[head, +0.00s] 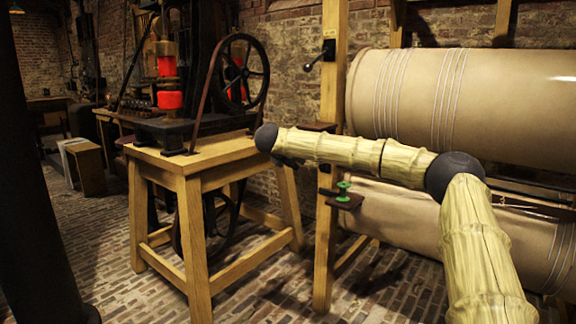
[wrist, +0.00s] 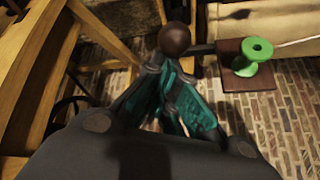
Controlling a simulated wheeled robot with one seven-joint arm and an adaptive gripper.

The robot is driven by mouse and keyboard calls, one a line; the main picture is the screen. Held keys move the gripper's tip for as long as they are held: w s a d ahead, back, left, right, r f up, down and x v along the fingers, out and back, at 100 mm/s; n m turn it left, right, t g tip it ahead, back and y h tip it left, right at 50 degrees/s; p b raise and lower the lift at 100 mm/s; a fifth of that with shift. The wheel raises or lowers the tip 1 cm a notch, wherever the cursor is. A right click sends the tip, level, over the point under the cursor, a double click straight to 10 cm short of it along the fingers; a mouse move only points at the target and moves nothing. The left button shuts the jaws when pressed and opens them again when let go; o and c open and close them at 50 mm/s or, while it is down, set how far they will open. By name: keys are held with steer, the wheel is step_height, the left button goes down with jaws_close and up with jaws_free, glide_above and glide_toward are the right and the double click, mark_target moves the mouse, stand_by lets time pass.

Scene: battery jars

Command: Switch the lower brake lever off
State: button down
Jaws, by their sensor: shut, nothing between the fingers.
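The lower brake lever shows in the wrist view as a dark brown ball knob (wrist: 174,38) on a short dark rod that runs to the right. My gripper (wrist: 166,72) is shut and empty, with its teal fingers close together. Its tips lie just below the knob in the picture; I cannot tell whether they touch it. In the head view, my arm reaches left across the wooden post, and I cannot make out the lower lever clearly there. The upper brake lever (head: 320,57) sticks out to the left from the post, its dark knob at the lower end.
A green spool (head: 344,188) sits on a small brown bracket beside the post (head: 325,240); the spool also shows in the wrist view (wrist: 258,50). Two large beige rollers (head: 500,95) fill the right. A wooden stand (head: 190,160) with a wheeled machine is left. Brick floor lies between.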

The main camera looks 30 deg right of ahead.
steer(key=shift+d+r, duration=0.2)
steer(key=shift+r, duration=0.2)
step_height(320, 180, down, 3)
steer(key=w+a+b, duration=0.2)
steer(key=a, duration=0.1)
steer(key=p+v, duration=0.2)
steer(key=v, duration=0.7)
steer(key=shift+s+d, duration=0.25)
steer(key=shift+s, duration=0.05)
steer(key=shift+r, duration=0.1)
